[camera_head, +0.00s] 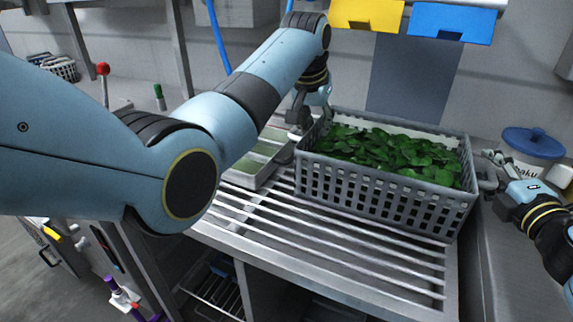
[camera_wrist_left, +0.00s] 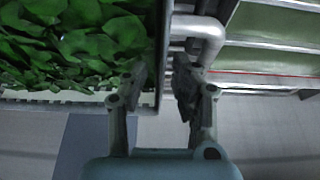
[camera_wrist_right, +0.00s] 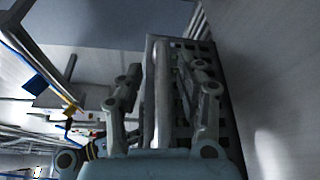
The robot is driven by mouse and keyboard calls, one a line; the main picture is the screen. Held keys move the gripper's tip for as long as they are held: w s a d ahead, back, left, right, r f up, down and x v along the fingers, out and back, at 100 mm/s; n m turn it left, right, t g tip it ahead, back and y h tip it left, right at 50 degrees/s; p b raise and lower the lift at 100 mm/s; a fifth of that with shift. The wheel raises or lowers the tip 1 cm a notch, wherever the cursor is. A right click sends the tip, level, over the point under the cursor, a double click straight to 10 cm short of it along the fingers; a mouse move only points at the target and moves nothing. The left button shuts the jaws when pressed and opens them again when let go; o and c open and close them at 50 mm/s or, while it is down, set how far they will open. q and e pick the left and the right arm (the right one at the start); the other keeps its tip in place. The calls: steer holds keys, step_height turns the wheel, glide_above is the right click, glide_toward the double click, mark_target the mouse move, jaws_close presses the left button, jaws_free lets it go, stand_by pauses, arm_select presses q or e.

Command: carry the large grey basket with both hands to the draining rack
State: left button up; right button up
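The large grey basket (camera_head: 385,192) is full of green leaves and stands level on the slatted draining rack (camera_head: 335,240), at its back right. My left gripper (camera_head: 302,120) is at the basket's left end. In the left wrist view its fingers (camera_wrist_left: 158,78) are apart, one over the leaves and one outside the end wall, beside the grey tube handle (camera_wrist_left: 208,30). My right gripper (camera_head: 490,170) is at the right end. In the right wrist view its fingers (camera_wrist_right: 160,85) are apart, with the handle bar (camera_wrist_right: 160,100) between them and gaps visible.
A tray with pale green compartments (camera_head: 255,160) lies left of the basket. A tub with a blue lid (camera_head: 533,142) stands behind my right gripper. Yellow (camera_head: 366,14) and blue (camera_head: 451,22) panels hang above. The rack's front slats are clear.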

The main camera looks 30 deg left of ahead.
steer(key=shift+s, duration=0.2)
steer(key=v, duration=1.1)
steer(key=shift+s+d, duration=0.15)
steer(key=shift+s, duration=0.1)
arm_select(q)
steer(key=v, duration=1.2)
